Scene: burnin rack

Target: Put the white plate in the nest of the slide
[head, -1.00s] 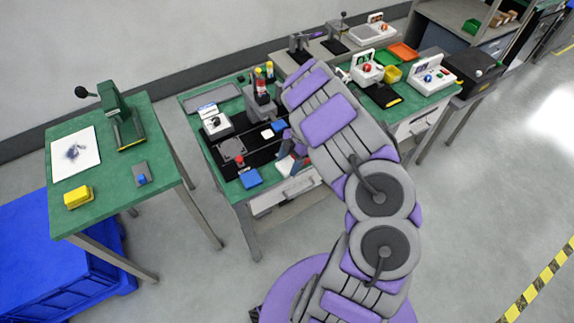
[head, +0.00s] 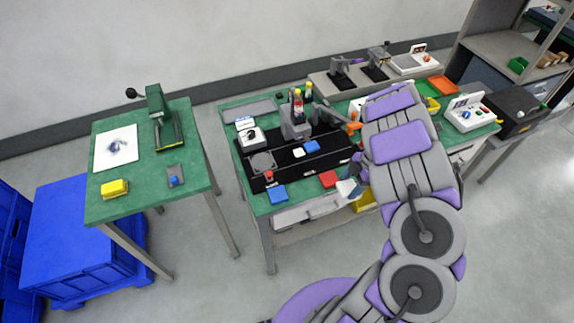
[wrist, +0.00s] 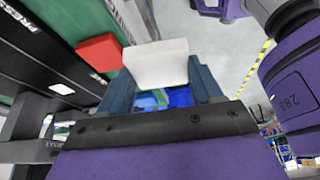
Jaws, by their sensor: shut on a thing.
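My gripper (wrist: 158,95) is shut on a white plate (wrist: 155,62), which sits between the dark fingertips in the wrist view. In the head view my gripper (head: 356,188) is at the front edge of the middle green table, with the white plate (head: 345,187) just beside a red block (head: 328,179). The black station base (head: 285,168) lies to its left and behind. A small white piece (head: 299,152) and a blue piece (head: 312,146) sit on that base. I cannot clearly tell which part is the slide's nest; a grey square fixture (head: 262,162) stands at the left.
A blue block (head: 278,194) lies at the front left of the table. A grey press (head: 295,122) stands at the back of the base. A yellow bin (head: 364,200) is below the table edge. A side table (head: 140,190) stands at the left, across a gap.

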